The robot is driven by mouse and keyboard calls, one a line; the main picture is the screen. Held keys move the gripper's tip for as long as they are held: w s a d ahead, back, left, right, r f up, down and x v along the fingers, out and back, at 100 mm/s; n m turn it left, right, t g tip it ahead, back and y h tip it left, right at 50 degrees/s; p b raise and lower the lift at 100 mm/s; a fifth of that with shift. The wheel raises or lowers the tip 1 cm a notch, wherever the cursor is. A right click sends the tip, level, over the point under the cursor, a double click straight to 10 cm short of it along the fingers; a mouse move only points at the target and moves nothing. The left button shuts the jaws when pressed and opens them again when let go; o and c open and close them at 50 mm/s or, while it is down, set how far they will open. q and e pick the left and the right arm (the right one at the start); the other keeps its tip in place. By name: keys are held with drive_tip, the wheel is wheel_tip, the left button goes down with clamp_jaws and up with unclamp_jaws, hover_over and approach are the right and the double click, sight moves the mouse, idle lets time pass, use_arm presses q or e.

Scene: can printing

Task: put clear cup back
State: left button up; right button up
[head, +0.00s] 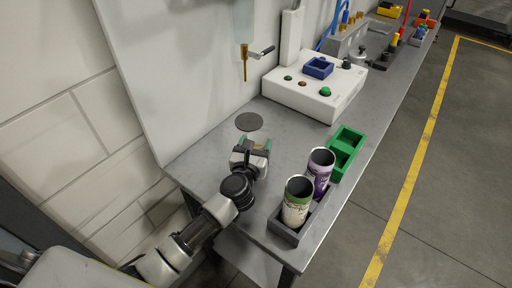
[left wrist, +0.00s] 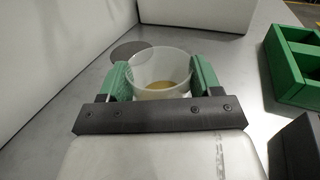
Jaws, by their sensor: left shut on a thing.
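The clear cup (left wrist: 160,66) is a translucent whitish cup with something yellowish at its bottom. It sits upright between the green fingers of my left gripper (left wrist: 160,82), which is shut on it. In the head view my left gripper (head: 256,147) is low over the near left of the grey table, and the cup is mostly hidden there. A dark round disc (head: 249,122) lies flat on the table just beyond the gripper; in the left wrist view the disc (left wrist: 129,49) is behind and left of the cup. I cannot tell whether the cup touches the table.
A grey tray (head: 283,233) at the table's front edge holds two printed cans, one green-white (head: 297,203), one purple (head: 319,172). A green two-compartment box (head: 346,149) is beyond them. A white control box (head: 315,95) stands farther back. A wall panel borders the left.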

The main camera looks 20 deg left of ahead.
use_arm(q)
drive_tip(key=shift+f, duration=0.25)
drive_tip(key=shift+f, duration=0.2)
drive_tip(key=o, duration=1)
drive_tip(key=shift+r, duration=0.1)
drive_tip(key=shift+r, duration=0.25)
drive_tip(key=s, duration=0.5)
drive_tip(key=s+b, duration=0.1)
drive_tip(key=s, duration=0.4)
drive_tip(key=shift+s+d+f, duration=0.2)
drive_tip(key=shift+s, duration=0.2)
drive_tip(key=shift+s+r, duration=0.1)
drive_tip(key=shift+s, duration=0.55)
